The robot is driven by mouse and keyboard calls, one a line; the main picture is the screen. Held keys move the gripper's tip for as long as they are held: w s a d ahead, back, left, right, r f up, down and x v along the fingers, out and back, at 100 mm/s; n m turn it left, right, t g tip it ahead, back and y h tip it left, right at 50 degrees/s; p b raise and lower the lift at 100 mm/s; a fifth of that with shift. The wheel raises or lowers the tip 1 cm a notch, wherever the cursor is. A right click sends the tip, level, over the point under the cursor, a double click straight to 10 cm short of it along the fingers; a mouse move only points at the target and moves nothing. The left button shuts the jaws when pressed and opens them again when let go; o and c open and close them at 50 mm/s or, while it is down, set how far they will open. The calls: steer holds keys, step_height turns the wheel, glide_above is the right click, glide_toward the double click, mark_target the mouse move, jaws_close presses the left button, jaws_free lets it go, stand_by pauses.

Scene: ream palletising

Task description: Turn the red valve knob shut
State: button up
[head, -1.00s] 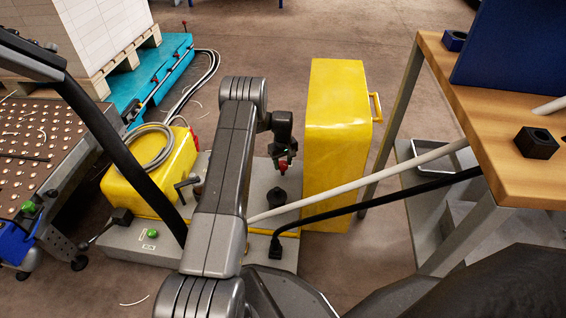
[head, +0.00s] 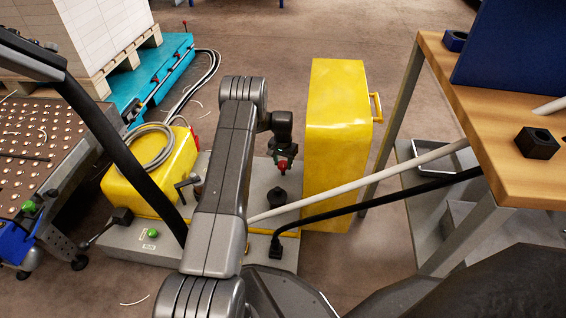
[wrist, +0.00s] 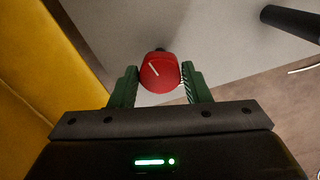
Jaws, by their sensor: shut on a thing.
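The red valve knob (wrist: 160,72) is round with a white line on its face, slanting from upper left to lower right in the wrist view. My gripper (wrist: 158,85) has one green finger on each side of the knob and is shut on it. In the head view the knob (head: 283,165) shows as a small red spot below the end of my arm. My gripper (head: 284,160) there is mostly hidden by the dark wrist. The knob's mount is mostly hidden behind it.
A tall yellow cabinet (head: 337,140) stands close to the right of my gripper. A yellow box (head: 160,180) with a coiled grey hose is at left on the grey base (head: 140,240). White and black pipes cross toward the wooden workbench (head: 495,120) at right.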

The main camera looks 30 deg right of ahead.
mark_target(283, 164)
steer(key=shift+m, duration=1)
steer(key=o, duration=1)
step_height(283, 164, up, 14)
steer(key=p, duration=0.5)
steer(key=shift+f, duration=0.15)
step_height(283, 164, down, 14)
steer(key=b, duration=0.5)
